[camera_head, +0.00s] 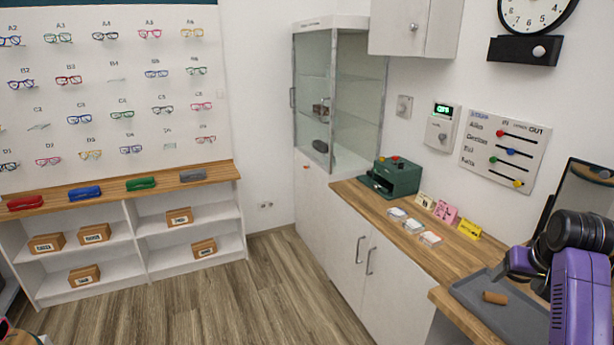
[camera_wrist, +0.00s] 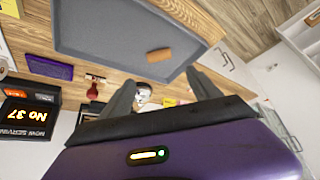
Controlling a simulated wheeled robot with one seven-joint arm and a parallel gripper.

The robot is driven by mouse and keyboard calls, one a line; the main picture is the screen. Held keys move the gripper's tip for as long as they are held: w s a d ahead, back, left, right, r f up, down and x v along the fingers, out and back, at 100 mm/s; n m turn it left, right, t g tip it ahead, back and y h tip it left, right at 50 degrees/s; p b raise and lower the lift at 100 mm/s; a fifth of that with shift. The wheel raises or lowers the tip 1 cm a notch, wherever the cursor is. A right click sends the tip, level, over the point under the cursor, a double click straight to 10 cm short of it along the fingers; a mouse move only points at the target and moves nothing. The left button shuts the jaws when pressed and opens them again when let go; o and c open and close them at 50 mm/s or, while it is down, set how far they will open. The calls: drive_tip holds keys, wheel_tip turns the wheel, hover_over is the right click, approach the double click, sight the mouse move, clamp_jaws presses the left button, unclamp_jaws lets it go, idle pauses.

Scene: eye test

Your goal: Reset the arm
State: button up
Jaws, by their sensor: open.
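My gripper (camera_wrist: 160,78) is open in the wrist view, with its two dark fingers spread apart and nothing between them. Its purple body fills the bottom of that view. In the head view my purple and black arm (camera_head: 578,285) is folded at the right edge, over the wooden counter beside the grey tray.
A sign reading No 37 (camera_wrist: 28,115) and a red-topped stamp (camera_wrist: 94,84) lie left in the wrist view. A green box (camera_head: 396,177) stands on the counter (camera_head: 458,252). The floor (camera_head: 225,300) is clear.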

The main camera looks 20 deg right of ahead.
drive_tip(key=w+d+r+t+h, duration=0.2)
drive_tip(key=w+r+t+h, duration=0.25)
drive_tip(key=r, duration=0.25)
drive_tip(key=s+a+f+n+t, duration=0.1)
drive_tip(key=s+a+f+t, duration=0.1)
drive_tip(key=a, duration=0.6)
drive_tip(key=s+a+f+n+t, duration=0.1)
drive_tip(key=s+a+f+t, duration=0.1)
drive_tip(key=a, duration=0.5)
drive_tip(key=s+a+f+t, duration=0.2)
drive_tip(key=s+a+t, duration=0.1)
drive_tip(key=a, duration=0.5)
drive_tip(key=s+a+f+n+y, duration=0.2)
drive_tip(key=s+a+n+y, duration=0.1)
drive_tip(key=s+a, duration=0.8)
drive_tip(key=s+a+f+n+g+y, duration=0.1)
drive_tip(key=s+a+y, duration=0.4)
drive_tip(key=s+a, duration=0.7)
drive_tip(key=s+f+n, duration=0.1)
drive_tip(key=s+n, duration=0.1)
drive_tip(key=s, duration=0.3)
drive_tip(key=shift+b, duration=0.4)
